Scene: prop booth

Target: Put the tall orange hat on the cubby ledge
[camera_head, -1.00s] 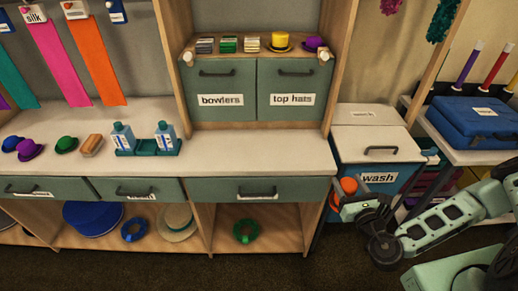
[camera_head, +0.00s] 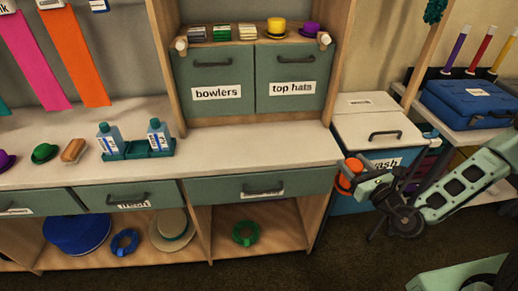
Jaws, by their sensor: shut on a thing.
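The tall orange hat (camera_head: 343,184) is in my gripper (camera_head: 356,179), at the right of the head view, in front of the wash bin. My gripper is shut on it, and the jaws and wrist hide part of the hat. A wooden ledge (camera_head: 240,43) runs above the two green doors marked bowlers and top hats; it looks like the cubby ledge. On it stand a yellow top hat (camera_head: 276,28), a purple hat (camera_head: 309,30) and several small stacks (camera_head: 222,33). My gripper is lower than this ledge and to its right.
The pale counter (camera_head: 255,148) below the doors is clear in front of them. Blue bottles in a green holder (camera_head: 148,149) stand at its left. The wash bin (camera_head: 375,129) is right of the cabinet. A blue case (camera_head: 468,104) lies on the right-hand shelf.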

